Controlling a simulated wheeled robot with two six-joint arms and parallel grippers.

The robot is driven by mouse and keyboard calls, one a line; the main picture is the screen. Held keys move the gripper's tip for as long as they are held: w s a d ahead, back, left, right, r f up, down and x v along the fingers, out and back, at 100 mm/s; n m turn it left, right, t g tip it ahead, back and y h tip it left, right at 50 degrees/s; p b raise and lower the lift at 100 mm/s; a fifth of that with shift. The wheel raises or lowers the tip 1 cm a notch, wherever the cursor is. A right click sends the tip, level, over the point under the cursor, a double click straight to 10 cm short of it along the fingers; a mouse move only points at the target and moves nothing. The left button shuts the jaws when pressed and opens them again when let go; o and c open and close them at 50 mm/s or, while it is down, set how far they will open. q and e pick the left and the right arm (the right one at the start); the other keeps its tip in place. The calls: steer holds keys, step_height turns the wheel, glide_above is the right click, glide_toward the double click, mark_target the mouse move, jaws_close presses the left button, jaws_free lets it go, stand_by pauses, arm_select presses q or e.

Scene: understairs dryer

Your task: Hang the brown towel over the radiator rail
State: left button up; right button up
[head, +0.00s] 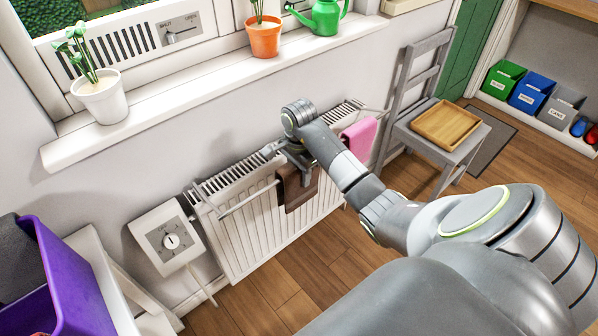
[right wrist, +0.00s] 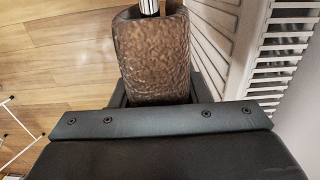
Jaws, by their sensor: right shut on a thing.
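The brown towel (head: 298,192) hangs in front of the white radiator (head: 250,230), at the middle of the radiator rail (head: 247,200). My right gripper (head: 297,158) is shut on the towel's upper part, just above rail height. In the right wrist view the towel (right wrist: 152,50) fills the space between the jaws, and a short chrome piece of rail (right wrist: 149,6) shows at its far end. The towel appears draped at the rail, but my gripper hides its top and the back side. My left gripper is not in view.
A pink towel (head: 358,138) hangs at the rail's right end. A grey chair (head: 450,148) with a wooden tray (head: 446,124) stands to the right. A white dial box (head: 166,238) is left of the radiator. Pots and a green watering can (head: 322,16) line the sill (head: 200,88).

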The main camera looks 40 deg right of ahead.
steer(key=shift+f, duration=0.4)
steer(key=o, duration=1.1)
steer(key=shift+r, duration=0.5)
step_height(320, 180, up, 6)
steer(key=shift+f+p, duration=0.1)
steer(key=shift+p, duration=0.8)
step_height(320, 180, up, 11)
steer(key=p, duration=1)
steer(key=shift+f+p, duration=0.15)
steer(key=shift+p, duration=0.25)
steer(key=shift+f, duration=0.1)
